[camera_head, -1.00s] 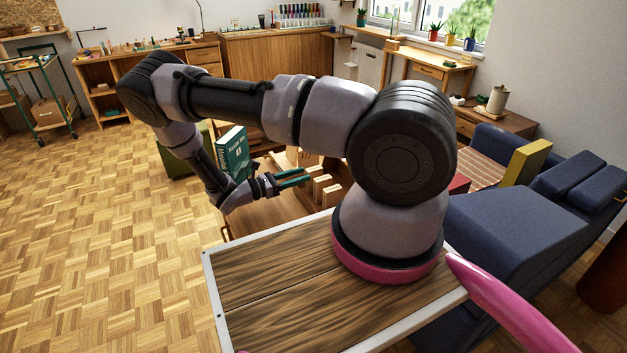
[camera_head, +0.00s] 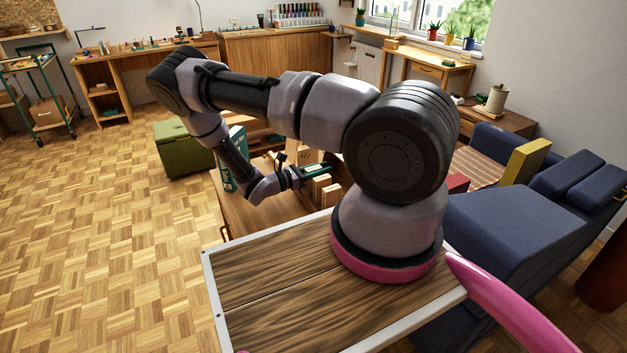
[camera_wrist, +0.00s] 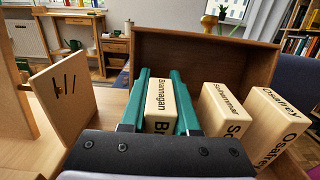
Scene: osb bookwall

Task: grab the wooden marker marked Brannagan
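The wooden marker Brannagan (camera_wrist: 160,101) is a pale block with black lettering, upright in the wrist view. My gripper (camera_wrist: 163,100) has its two teal fingers around it, one on each side. The fingers look open, with at most narrow gaps; whether either one touches the block is hard to tell. In the head view my gripper (camera_head: 300,176) is low among the pale blocks, and the lettering of the Brannagan marker cannot be made out there.
A wooden board with dark strokes (camera_wrist: 62,102) stands at left. A brown wooden panel (camera_wrist: 200,65) rises behind. A green box (camera_head: 183,150) is on the floor.

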